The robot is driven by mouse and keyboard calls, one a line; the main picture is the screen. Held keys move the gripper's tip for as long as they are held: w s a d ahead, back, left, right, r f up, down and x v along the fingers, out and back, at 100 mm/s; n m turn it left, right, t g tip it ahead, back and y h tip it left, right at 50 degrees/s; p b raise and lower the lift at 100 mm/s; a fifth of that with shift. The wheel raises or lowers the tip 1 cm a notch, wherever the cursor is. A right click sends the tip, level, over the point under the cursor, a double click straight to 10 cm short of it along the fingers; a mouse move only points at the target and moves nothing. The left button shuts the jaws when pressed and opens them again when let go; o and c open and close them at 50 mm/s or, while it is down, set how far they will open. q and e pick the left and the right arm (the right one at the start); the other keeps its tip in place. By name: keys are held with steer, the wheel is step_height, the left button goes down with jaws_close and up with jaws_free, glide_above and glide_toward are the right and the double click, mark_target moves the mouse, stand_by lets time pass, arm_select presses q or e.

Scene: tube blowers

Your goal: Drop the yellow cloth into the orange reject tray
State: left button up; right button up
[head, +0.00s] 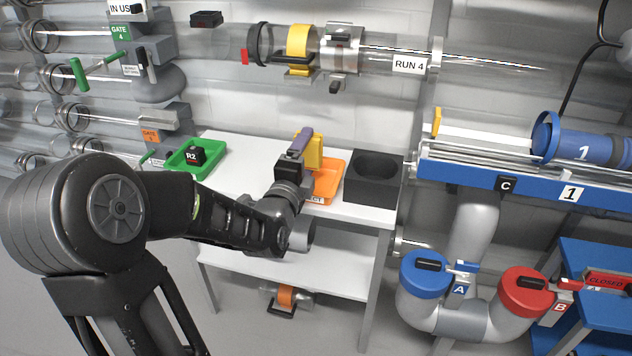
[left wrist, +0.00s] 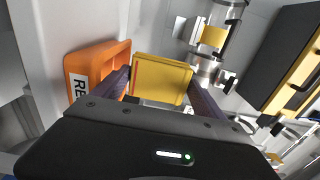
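The yellow cloth (head: 315,152) is a flat, folded-looking block held upright above the orange reject tray (head: 333,178) on the white table. My left gripper (head: 302,143) reaches in from the left and is shut on the cloth. In the left wrist view the cloth (left wrist: 162,78) sits between the two dark fingers, and the orange tray (left wrist: 88,68) with a partly hidden "RE" label is to its left. My arm and the cloth hide part of the tray in the head view. My right gripper does not show.
A black block with a round recess (head: 374,178) stands right of the orange tray. A green tray (head: 208,160) holding a black R2 piece (head: 193,154) is at the left of the table. A clear tube marked RUN 4 (head: 390,60) runs above the table.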

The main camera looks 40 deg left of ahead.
arm_select(q)
steer(key=shift+o, duration=1.3)
steer(key=shift+f, duration=0.15)
steer(key=shift+f, duration=0.1)
steer(key=shift+s, duration=0.1)
steer(key=shift+s+d, duration=0.15)
steer(key=shift+s, duration=0.05)
steer(key=shift+v, duration=1.05)
steer(key=b+v, duration=0.2)
steer(key=b, duration=0.3)
steer(key=b+v, duration=0.3)
steer(key=b, duration=0.2)
steer(key=shift+r, duration=0.25)
